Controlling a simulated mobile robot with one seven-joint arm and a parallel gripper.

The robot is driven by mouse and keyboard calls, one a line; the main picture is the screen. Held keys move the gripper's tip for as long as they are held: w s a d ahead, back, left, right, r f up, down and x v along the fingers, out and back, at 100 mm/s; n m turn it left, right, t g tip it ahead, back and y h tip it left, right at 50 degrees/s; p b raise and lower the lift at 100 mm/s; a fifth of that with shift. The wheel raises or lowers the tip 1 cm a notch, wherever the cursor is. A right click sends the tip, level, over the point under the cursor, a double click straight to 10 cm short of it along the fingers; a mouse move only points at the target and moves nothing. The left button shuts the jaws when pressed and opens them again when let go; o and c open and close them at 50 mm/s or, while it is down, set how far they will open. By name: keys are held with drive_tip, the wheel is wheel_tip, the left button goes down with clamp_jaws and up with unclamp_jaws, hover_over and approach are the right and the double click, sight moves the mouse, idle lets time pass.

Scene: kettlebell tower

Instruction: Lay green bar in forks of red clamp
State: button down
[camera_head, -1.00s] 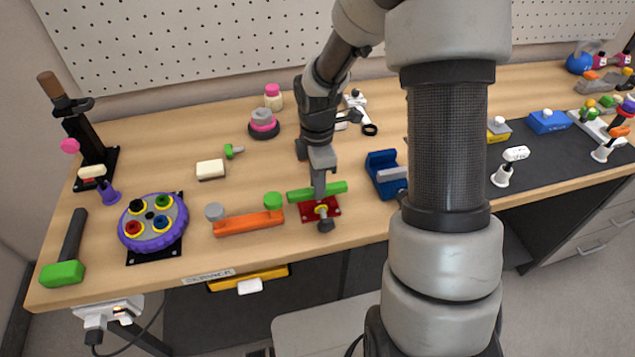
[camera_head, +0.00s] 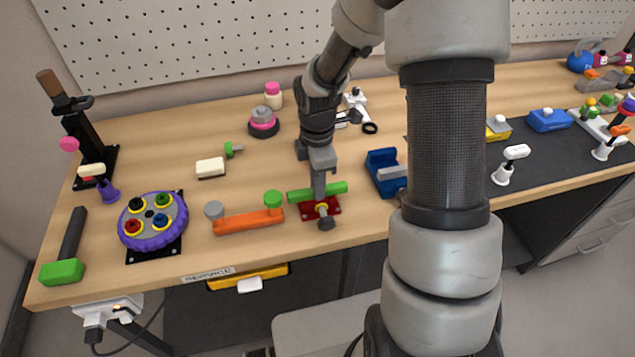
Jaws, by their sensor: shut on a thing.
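The green bar (camera_head: 335,188) lies crosswise at the red clamp (camera_head: 307,212), near the bench's front edge. My gripper (camera_head: 319,188) points down from above and is shut on the middle of the green bar. The clamp has a red base and a dark knob (camera_head: 326,224) at its front. The bar appears level and directly over the clamp. The gripper and bar hide the forks, so I cannot tell whether the bar rests in them or hovers just above.
An orange bar (camera_head: 250,221) with a grey and a green knob lies just left of the clamp. A blue block holder (camera_head: 383,165) stands to its right. The purple round dial (camera_head: 152,236) is farther left. Bare wood lies behind the orange bar.

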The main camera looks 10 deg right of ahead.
drive_tip(key=shift+f, duration=0.25)
drive_tip(key=shift+r, duration=0.1)
drive_tip(key=shift+r+p, duration=0.45)
drive_tip(key=shift+r, duration=0.1)
drive_tip(key=c, duration=1.5)
unclamp_jaws()
drive_tip(key=shift+c, duration=0.2)
